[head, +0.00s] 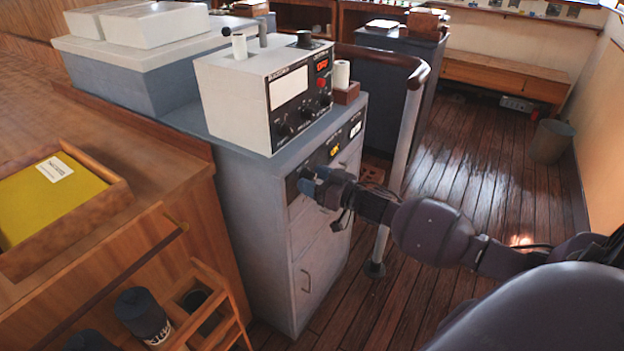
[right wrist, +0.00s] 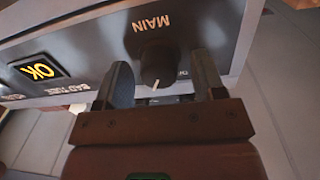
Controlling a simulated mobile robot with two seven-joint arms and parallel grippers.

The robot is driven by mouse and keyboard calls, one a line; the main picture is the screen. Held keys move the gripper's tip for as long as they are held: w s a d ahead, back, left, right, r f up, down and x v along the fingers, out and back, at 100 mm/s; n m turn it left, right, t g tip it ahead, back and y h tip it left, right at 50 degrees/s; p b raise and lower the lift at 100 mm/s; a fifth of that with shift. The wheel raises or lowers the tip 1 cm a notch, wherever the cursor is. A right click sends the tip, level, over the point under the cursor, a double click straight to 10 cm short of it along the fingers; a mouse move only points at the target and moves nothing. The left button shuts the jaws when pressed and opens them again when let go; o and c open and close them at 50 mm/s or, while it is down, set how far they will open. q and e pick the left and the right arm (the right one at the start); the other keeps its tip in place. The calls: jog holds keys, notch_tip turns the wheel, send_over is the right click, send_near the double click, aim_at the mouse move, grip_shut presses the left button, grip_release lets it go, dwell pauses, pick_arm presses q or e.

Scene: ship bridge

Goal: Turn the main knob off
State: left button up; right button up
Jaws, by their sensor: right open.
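In the right wrist view the black main knob (right wrist: 158,65) sits on a dark panel below the upside-down word MAIN. Its white pointer mark points toward the bottom of the picture. My right gripper (right wrist: 163,62) is open, with one finger on each side of the knob; a gap shows on both sides, so neither finger visibly grips it. A small label right of the knob is partly hidden. In the head view my right gripper (head: 312,180) is at the upper front of the grey cabinet (head: 253,215) and hides the knob. My left gripper is not in view.
A lit OK sign (right wrist: 40,71) is on the same panel. A white instrument box (head: 240,90) with knobs stands on the cabinet. A handrail post (head: 405,130) rises beside the cabinet, close behind my right arm. Wooden floor (head: 470,150) is open at the right.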

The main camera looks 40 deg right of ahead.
jog(key=shift+w+a, duration=0.1)
jog(key=shift+w, duration=0.2)
